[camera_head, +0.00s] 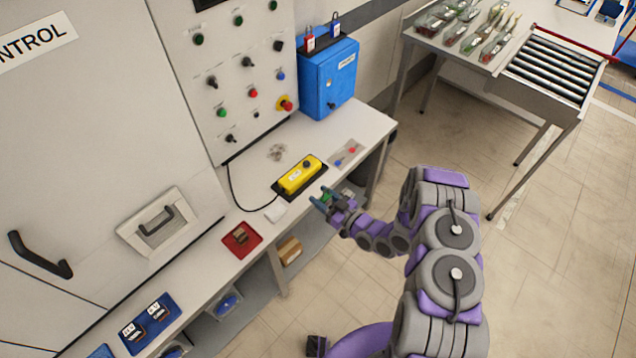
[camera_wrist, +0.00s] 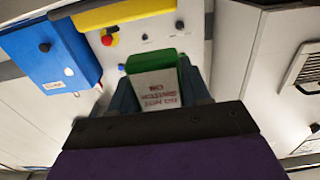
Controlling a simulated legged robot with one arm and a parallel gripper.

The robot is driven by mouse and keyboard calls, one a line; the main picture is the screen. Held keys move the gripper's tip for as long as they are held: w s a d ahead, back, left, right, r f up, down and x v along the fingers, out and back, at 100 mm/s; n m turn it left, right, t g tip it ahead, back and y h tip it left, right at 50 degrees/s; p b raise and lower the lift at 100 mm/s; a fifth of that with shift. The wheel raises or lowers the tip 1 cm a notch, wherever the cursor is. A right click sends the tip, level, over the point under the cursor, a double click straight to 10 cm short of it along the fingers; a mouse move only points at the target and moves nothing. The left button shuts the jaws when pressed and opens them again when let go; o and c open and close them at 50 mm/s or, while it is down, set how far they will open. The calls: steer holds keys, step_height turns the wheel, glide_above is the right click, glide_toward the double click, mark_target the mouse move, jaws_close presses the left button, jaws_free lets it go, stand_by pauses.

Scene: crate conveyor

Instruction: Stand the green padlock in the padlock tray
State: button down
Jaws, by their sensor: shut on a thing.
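The green padlock (camera_wrist: 160,75) is held between the fingers of my gripper (camera_wrist: 165,95) in the wrist view. Its white label with red lettering reads upside down there. In the head view my gripper (camera_head: 326,199) is above the front edge of the bench, beside the yellow control box, and only a little green of the padlock shows. A dark padlock tray (camera_head: 326,49) is on top of the blue cabinet (camera_head: 328,82). A red padlock (camera_head: 309,41) and a blue padlock (camera_head: 335,28) stand in it. My gripper is well apart from and below that tray.
The yellow control box (camera_head: 300,175) lies on a dark mat, with a cable along the bench. A small pale tray with red and blue pieces (camera_head: 346,152) and a red tray (camera_head: 241,240) are also on the bench. A roller conveyor (camera_head: 552,65) stands at right.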

steer(key=w, duration=0.3)
steer(key=w+b, duration=0.1)
steer(key=w, duration=0.2)
steer(key=w+a+f, duration=0.1)
steer(key=w, duration=0.1)
steer(key=shift+w+a+b, duration=0.1)
steer(key=shift+w+b, duration=0.25)
steer(key=shift+w, duration=0.05)
steer(key=shift+w+a, duration=0.5)
steer(key=shift+w, duration=0.15)
steer(key=f, duration=0.1)
steer(key=f+b, duration=0.1)
steer(key=f, duration=0.1)
steer(key=shift+w+d+f+b, duration=0.1)
steer(key=shift+d+f+b, duration=0.2)
steer(key=shift+d, duration=0.05)
steer(key=shift+r, duration=0.1)
steer(key=shift+a, duration=0.1)
steer(key=c, duration=0.5)
jaws_free()
